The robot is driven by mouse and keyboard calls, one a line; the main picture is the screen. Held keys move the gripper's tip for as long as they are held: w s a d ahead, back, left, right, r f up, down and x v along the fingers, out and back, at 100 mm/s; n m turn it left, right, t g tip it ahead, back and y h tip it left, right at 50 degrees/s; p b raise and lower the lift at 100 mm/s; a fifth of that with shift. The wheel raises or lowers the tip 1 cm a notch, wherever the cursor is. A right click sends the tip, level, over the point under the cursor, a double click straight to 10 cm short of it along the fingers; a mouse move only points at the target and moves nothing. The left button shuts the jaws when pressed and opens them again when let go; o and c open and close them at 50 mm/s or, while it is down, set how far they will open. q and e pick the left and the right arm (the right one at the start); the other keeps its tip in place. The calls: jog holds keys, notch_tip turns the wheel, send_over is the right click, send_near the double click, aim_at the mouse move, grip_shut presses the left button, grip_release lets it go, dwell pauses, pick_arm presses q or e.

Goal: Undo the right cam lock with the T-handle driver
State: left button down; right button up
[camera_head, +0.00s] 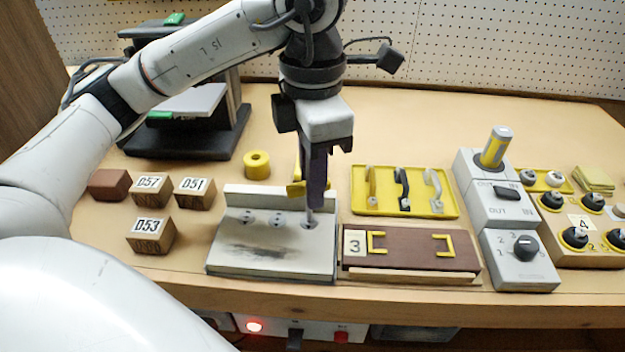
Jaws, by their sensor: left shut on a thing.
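A light grey panel (225,258) at the front middle of the bench carries a row of cam locks: left (246,217), middle (277,219) and right (309,225). My left gripper (314,190) points down above the right lock, shut on the T-handle driver, whose yellow handle (296,188) shows beside the finger. The driver's thin shaft (309,214) reaches down to the right cam lock. I cannot tell whether its tip is seated. The finger hides part of the handle. My right gripper is not in view.
Wooden blocks (150,236) stand left of the panel, and a yellow ring (257,165) behind it. A brown drawer front (410,262) adjoins it on the right. A yellow tray (440,207) with handles and a grey switch box (520,272) stand further right.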

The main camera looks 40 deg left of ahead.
pick_arm(q)
jog(key=shift+r, duration=0.1)
dwell(0.4)
jog(key=shift+r+p, duration=0.5)
jog(key=shift+p, duration=0.1)
jog(key=shift+r+p, duration=2.75)
jog(key=shift+r, duration=0.3)
jog(key=shift+f, duration=0.15)
